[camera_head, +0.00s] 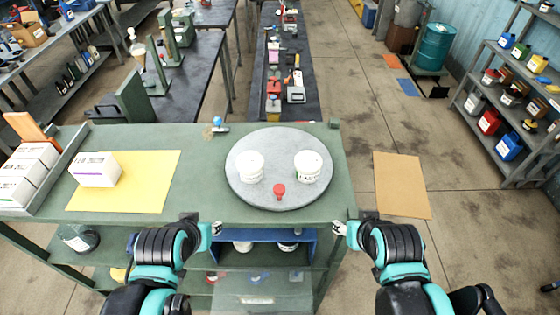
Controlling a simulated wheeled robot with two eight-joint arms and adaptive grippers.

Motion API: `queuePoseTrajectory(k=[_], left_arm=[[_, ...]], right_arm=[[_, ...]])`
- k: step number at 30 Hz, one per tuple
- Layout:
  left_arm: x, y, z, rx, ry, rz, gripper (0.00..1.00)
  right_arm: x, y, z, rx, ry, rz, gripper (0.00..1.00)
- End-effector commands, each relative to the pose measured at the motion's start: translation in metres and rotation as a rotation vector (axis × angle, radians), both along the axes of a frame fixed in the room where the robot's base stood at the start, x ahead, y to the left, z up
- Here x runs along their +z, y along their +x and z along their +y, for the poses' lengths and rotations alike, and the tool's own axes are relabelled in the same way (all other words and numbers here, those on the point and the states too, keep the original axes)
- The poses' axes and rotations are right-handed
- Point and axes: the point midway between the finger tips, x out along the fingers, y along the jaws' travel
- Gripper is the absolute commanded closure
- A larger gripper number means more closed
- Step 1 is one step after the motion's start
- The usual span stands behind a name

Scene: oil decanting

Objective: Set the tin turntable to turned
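The tin turntable (279,141) is a round grey disc lying on the green bench top, right of the middle. Two white tins stand on it: a left tin (250,168) and a right tin (307,168) with dark lettering low on its side. A small red knob-like piece (279,191) sits at the disc's near edge. My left gripper (217,229) is at the bench's front edge, left of and nearer than the disc. My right gripper (338,228) is at the front edge, right of the disc. Neither touches the turntable. Their fingers are too small to judge.
A yellow sheet (150,165) lies on the bench's left, with a white box (94,170) on it. More white boxes (22,178) stand in a holder at far left. A small blue-topped item (218,124) is near the back edge. Bare bench top lies between sheet and disc.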

Motion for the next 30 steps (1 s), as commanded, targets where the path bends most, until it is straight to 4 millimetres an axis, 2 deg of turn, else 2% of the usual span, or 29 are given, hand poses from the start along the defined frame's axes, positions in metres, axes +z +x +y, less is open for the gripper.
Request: queuePoseTrajectory(k=[1, 5, 7, 14, 21, 25, 30], left_arm=[[0.021, 0.000, 0.000, 0.000, 0.000, 0.000, 0.68], [0.049, 0.000, 0.000, 0.000, 0.000, 0.000, 0.68], [0.059, 0.000, 0.000, 0.000, 0.000, 0.000, 0.68], [0.052, 0.000, 0.000, 0.000, 0.000, 0.000, 0.68], [0.052, 0.000, 0.000, 0.000, 0.000, 0.000, 0.68], [0.052, 0.000, 0.000, 0.000, 0.000, 0.000, 0.68], [0.052, 0.000, 0.000, 0.000, 0.000, 0.000, 0.68]], right_arm=[[0.022, 0.001, 0.001, 0.000, 0.002, 0.004, 0.51], [0.056, 0.006, 0.007, -0.007, 0.018, 0.030, 0.51], [0.075, 0.016, 0.017, -0.018, 0.042, 0.074, 0.51], [0.092, 0.047, 0.057, -0.081, 0.108, 0.243, 0.51], [0.107, 0.086, 0.123, -0.192, 0.127, 0.465, 0.51], [0.108, 0.100, 0.154, -0.253, 0.111, 0.554, 0.51], [0.106, 0.106, 0.174, -0.296, 0.095, 0.606, 0.51]])
